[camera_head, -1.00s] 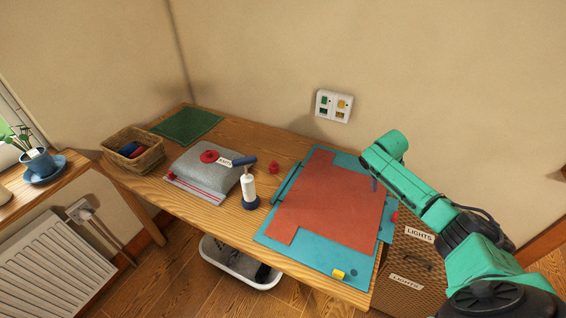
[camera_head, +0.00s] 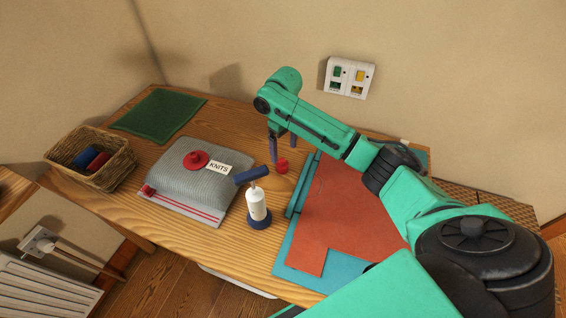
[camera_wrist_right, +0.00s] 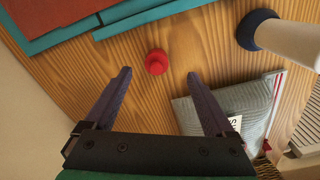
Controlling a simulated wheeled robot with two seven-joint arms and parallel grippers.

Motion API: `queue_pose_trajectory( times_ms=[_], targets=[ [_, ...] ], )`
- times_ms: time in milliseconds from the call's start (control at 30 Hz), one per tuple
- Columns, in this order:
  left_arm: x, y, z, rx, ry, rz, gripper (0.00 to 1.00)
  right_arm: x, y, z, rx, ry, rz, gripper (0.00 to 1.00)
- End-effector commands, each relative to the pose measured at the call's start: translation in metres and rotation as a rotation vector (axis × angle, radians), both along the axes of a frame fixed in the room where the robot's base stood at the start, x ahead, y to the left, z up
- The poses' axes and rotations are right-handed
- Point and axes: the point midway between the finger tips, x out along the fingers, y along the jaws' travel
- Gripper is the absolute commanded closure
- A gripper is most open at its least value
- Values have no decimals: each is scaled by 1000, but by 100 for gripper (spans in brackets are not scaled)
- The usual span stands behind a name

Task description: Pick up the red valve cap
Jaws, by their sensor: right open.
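The small red valve cap (camera_head: 282,167) stands on the bare wood between the grey bag and the teal mat. My right gripper (camera_head: 283,150) is over it, pointing down, open and empty. In the right wrist view the cap (camera_wrist_right: 156,62) shows between the lines of the two spread fingers, just beyond the fingertips (camera_wrist_right: 159,73), with nothing held. The grey KNITS bag (camera_head: 222,190) lies to the left, with a round red valve (camera_head: 195,160) on top. My left gripper is not in view.
A white pump with blue base and handle (camera_head: 257,206) stands close by, in front of the cap. A teal mat (camera_head: 290,250) with a red-brown sheet (camera_head: 345,215) lies right. A wicker basket (camera_head: 115,172) and green mat (camera_head: 158,114) are left. A socket plate (camera_head: 348,77) is on the wall.

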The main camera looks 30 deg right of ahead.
Motion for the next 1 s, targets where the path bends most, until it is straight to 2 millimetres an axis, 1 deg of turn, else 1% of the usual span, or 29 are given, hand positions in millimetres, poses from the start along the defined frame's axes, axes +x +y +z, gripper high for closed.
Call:
queue_pose_trajectory(
  times_ms=[67,167,267,300,400,467,633,667,700,767,800,867,1000],
  targets=[
    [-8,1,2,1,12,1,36,0,0,-11,-1,1,-1,11],
    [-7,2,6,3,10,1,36,0,-1,-23,0,1,-2,11],
    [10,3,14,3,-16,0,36,1,-3,-41,-1,2,-2,11],
    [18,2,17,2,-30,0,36,1,-3,-49,-2,2,-3,11],
    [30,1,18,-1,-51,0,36,2,-3,-66,-1,0,-1,11],
    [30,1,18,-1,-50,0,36,2,-3,-70,-2,-2,0,11],
    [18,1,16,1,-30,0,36,2,-3,-70,-1,-3,0,11],
    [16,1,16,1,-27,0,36,2,-3,-70,-1,-3,0,23],
    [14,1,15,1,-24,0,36,2,-3,-70,-1,-3,0,38],
    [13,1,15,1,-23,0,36,2,-3,-70,-1,-3,-1,61],
    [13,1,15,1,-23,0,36,2,-3,-70,-1,-3,-1,76],
    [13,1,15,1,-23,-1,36,2,-3,-70,-1,-3,-1,99],
    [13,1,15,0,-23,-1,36,2,-3,-70,-1,-3,-1,100]
  ],
)
